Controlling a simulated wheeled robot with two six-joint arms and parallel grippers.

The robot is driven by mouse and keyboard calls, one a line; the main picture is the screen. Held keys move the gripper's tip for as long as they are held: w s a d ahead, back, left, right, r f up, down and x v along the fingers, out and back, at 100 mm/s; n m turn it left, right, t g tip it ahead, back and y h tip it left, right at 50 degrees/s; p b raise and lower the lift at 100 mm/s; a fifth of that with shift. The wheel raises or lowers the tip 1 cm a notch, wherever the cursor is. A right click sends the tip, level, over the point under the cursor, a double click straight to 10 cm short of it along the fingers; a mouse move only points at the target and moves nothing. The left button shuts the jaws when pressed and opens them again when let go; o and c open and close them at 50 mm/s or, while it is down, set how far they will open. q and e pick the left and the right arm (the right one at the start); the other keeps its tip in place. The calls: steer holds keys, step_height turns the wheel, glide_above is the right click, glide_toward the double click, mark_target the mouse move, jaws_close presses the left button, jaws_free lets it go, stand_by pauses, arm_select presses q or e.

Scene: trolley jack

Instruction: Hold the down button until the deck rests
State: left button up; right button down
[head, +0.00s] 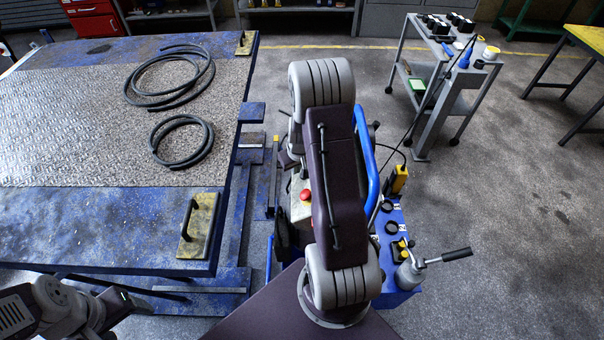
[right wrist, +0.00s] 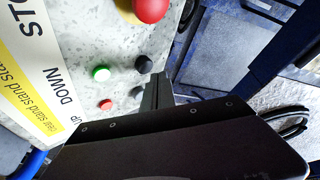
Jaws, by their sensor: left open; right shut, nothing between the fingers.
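The lift deck (head: 70,210) lies at left in the head view, blue-edged with a grey tread plate. The control box (head: 299,213) with a red mushroom button (head: 306,195) is partly hidden by my right arm. My left gripper (head: 132,301) is open, near the deck's front edge.
Two coiled black hoses (head: 170,75) (head: 182,142) lie on the deck. A blue unit with a crank handle (head: 456,255) stands right of my right arm. A grey trolley (head: 440,80) stands behind it.

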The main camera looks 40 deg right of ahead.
steer(key=r+p, duration=0.1)
steer(key=p, duration=0.1)
steer(key=w+a+r+p, duration=0.1)
steer(key=p, duration=0.2)
steer(key=w+a+r+p, duration=0.1)
steer(key=r+p, duration=0.1)
steer(key=p, duration=0.1)
steer(key=shift+a, duration=0.2)
stand_by(1.2)
